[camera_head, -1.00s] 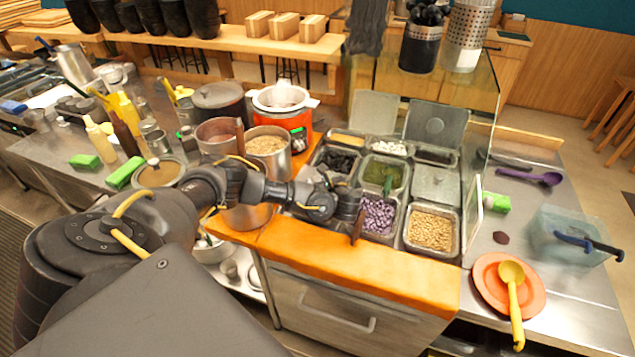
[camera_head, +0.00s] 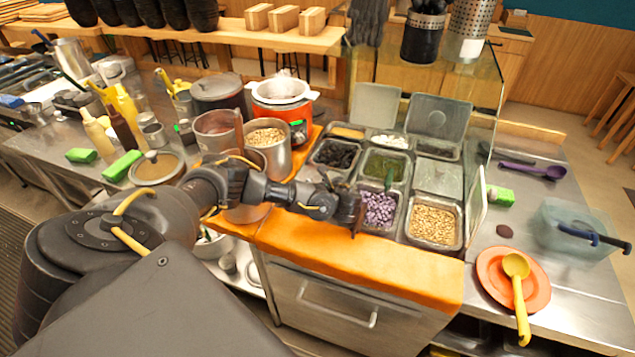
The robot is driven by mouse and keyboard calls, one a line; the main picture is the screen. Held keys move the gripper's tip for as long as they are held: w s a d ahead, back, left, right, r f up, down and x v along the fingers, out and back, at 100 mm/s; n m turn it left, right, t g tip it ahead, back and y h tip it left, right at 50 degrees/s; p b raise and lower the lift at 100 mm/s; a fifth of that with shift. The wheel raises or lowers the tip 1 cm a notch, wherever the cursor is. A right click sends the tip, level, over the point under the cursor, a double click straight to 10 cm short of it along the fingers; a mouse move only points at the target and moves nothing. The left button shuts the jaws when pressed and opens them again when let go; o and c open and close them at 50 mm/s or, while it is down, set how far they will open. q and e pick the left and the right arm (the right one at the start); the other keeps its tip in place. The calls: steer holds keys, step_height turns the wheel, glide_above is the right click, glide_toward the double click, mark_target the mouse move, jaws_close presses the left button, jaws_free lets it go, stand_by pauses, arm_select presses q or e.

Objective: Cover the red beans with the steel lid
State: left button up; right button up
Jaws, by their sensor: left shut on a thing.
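My left gripper (camera_head: 357,213) is at the left edge of the tray of purple pieces (camera_head: 379,208), low over the front of the topping station. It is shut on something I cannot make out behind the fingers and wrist. A flat steel lid (camera_head: 438,177) lies over a compartment behind the tray of tan beans (camera_head: 434,222). Two more grey lids stand upright at the back, one on the left (camera_head: 375,105) and one on the right (camera_head: 440,117). A dark filling shows in the back right compartment (camera_head: 437,151); I cannot tell whether it is the red beans. My right gripper is not in view.
An orange board (camera_head: 370,265) runs along the front of the station. Steel pots (camera_head: 268,150) and an orange cooker (camera_head: 283,105) stand left of the trays. An orange plate (camera_head: 500,290) with a yellow ladle and a clear bin (camera_head: 575,230) are on the right.

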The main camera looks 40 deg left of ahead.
arm_select(q)
steer(key=shift+f, duration=0.25)
stand_by(0.4)
steer(key=o, duration=1.1)
steer(key=shift+o, duration=0.2)
steer(key=shift+d, duration=0.1)
steer(key=shift+s+d+r, duration=0.1)
steer(key=shift+s+d, duration=0.05)
steer(key=shift+d, duration=0.15)
steer(key=b+v, duration=0.1)
steer(key=v, duration=0.5)
steer(key=shift+s+d, duration=0.15)
steer(key=shift+d, duration=0.15)
steer(key=shift+s+d+r+p, duration=0.2)
steer(key=shift+d+r+p, duration=0.25)
steer(key=shift+p, duration=0.05)
steer(key=shift+s+d+r+p, duration=0.2)
steer(key=shift+d+r+p, duration=0.2)
steer(key=shift+p, duration=0.05)
steer(key=shift+s+d+p, duration=0.25)
steer(key=shift+d+p, duration=0.1)
steer(key=shift+d, duration=0.1)
